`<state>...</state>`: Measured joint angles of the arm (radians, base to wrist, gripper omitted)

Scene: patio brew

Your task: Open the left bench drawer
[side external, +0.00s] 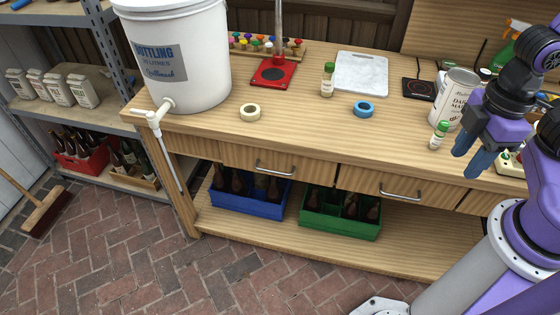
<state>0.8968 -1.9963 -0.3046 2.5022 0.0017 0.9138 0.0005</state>
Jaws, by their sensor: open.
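The wooden bench (310,125) has a row of drawers under its top. The left bench drawer (235,158) appears shut, with a metal bar handle (275,168) on its front. A second drawer (425,187) to its right also appears shut and has a similar handle (401,193). My gripper (470,165) is at the right, over the bench's front edge, with its blue fingers pointing down. It is open and holds nothing visible. It is well to the right of the left drawer's handle and apart from it.
A white bottling bucket (200,70) with a tap and hanging tube stands at the bench's left end. Blue (248,203) and green (340,225) bottle crates sit on the lower shelf. A small green-capped bottle (438,136) stands close to my gripper.

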